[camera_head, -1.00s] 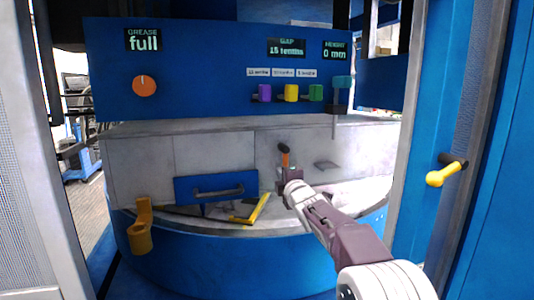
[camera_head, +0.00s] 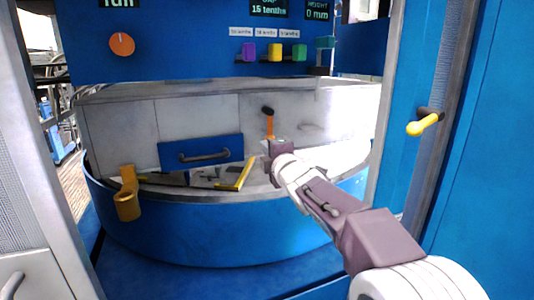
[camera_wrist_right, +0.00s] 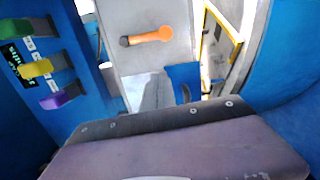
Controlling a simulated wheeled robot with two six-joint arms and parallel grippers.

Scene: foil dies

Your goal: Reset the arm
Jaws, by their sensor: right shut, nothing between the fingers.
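My right arm reaches in from the lower right of the head view. Its gripper (camera_head: 270,147) is shut and empty, just below an orange lever with a black knob (camera_head: 269,124) in the picture. I cannot tell from the head view whether they touch. In the right wrist view the lever (camera_wrist_right: 148,37) stands apart, beyond the purple gripper body (camera_wrist_right: 180,140) that fills the bottom. The fingertips are hard to make out there. My left gripper is in neither view.
A blue panel carries an orange dial (camera_head: 121,44), displays and purple, yellow and green blocks (camera_head: 275,53). Below are a blue drawer front (camera_head: 200,153), a yellow angled bar (camera_head: 236,174) and a yellow holder (camera_head: 127,194). A yellow handle (camera_head: 423,125) juts from the right blue door.

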